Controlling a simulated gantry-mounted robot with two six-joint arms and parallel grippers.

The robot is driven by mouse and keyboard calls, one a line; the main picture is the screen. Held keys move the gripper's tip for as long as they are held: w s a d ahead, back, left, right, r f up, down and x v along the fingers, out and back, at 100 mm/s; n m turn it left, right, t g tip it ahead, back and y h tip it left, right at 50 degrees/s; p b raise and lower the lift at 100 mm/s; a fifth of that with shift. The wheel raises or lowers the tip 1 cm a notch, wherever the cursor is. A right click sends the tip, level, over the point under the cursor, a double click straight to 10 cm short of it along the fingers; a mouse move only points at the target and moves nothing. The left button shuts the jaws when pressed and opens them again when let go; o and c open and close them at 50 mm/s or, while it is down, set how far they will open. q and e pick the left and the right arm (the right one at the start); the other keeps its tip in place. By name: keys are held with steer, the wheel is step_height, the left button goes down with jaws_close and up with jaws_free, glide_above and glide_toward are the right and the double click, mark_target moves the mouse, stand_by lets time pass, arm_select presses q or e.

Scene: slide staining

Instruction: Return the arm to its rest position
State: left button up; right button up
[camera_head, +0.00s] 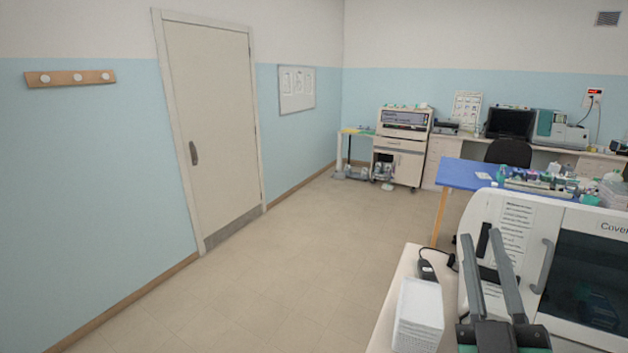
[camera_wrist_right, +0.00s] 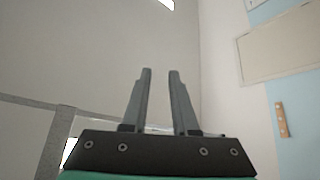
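My right gripper (camera_head: 480,234) stands upright at the lower right of the head view, in front of a white machine. Its two grey fingers are apart with nothing between them. The right wrist view shows the same open gripper (camera_wrist_right: 160,72), empty, with pale wall and ceiling behind it. My left gripper and left arm are in neither view.
The white machine (camera_head: 514,222) with a dark window stands on a pale bench (camera_head: 388,322) close to my right gripper. A white stack (camera_head: 418,312) sits left of the gripper. A blue table (camera_head: 457,174) with lab items is behind. The floor (camera_head: 260,290) at left is clear.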

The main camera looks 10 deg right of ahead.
steer(key=s+a+r+m+t+y, duration=0.1)
steer(key=s+a+r+t+y, duration=0.25)
steer(key=a+r+y, duration=0.35)
steer(key=s+a+r+m+t+y, duration=0.1)
steer(key=s+a+r+t+y, duration=0.15)
steer(key=s+r+y, duration=0.4)
steer(key=w+r+g+h+p, duration=0.1)
steer(key=w+r+h+p, duration=0.1)
steer(key=r+p, duration=1.9)
steer(key=shift+a+x, duration=0.2)
steer(key=shift+x, duration=0.7)
steer(key=shift+s, duration=0.1)
